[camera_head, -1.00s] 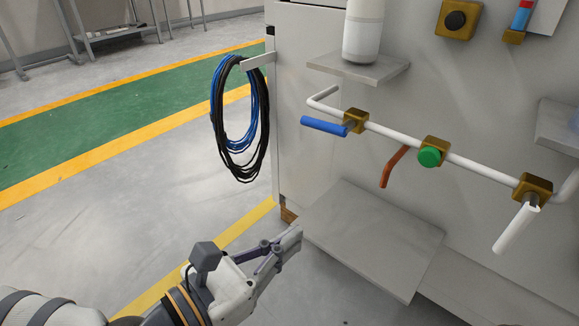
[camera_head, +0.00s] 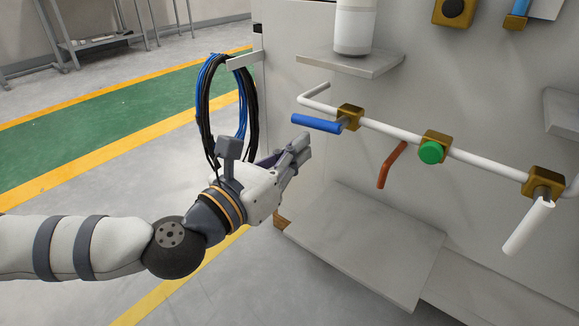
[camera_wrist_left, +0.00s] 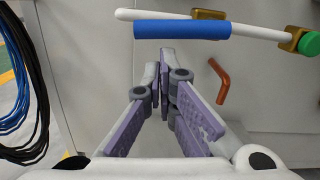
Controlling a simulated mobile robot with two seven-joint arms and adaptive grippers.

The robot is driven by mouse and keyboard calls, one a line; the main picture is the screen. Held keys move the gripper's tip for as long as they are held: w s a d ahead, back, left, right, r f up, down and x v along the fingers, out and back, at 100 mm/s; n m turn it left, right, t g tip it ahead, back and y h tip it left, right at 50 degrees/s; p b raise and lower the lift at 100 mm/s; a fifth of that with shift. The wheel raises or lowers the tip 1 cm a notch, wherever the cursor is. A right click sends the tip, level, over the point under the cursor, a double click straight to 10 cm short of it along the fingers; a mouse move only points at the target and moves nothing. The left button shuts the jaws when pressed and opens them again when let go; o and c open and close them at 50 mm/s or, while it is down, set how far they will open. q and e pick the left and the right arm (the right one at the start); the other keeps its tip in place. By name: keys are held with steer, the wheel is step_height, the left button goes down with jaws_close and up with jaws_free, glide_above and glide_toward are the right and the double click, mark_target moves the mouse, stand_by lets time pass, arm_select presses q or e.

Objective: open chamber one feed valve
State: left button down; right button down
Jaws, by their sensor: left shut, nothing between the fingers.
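A white pipe (camera_head: 395,134) runs along the panel and carries brass valve blocks. At its left end a blue lever handle (camera_head: 317,123) points left from its block (camera_head: 349,116); it also shows in the left wrist view (camera_wrist_left: 182,30). A white lever handle (camera_head: 527,227) hangs down at the right end. An orange-red lever (camera_head: 391,165) hangs below the pipe. My left gripper (camera_head: 303,146) is shut and empty, just below the blue handle in the picture. In the left wrist view its fingertips (camera_wrist_left: 160,58) point toward the blue handle, with a small gap showing. I cannot tell which handle is labelled chamber one.
A green knob (camera_head: 431,152) sits mid-pipe. A shelf (camera_head: 375,67) with a white cylinder (camera_head: 354,28) is above the blue handle. Coiled cables (camera_head: 207,100) hang left, behind my gripper. A low grey plate (camera_head: 370,245) juts out below the levers.

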arm_select(q)
steer(key=shift+r, duration=0.1)
steer(key=shift+w+a+r+m+p, duration=0.1)
steer(key=shift+w+r+m+p, duration=0.1)
steer(key=shift+r+m, duration=0.25)
steer(key=shift+w+a+r+m+p, duration=0.1)
steer(key=shift+r+m+p, duration=0.1)
steer(key=shift+r+m, duration=0.2)
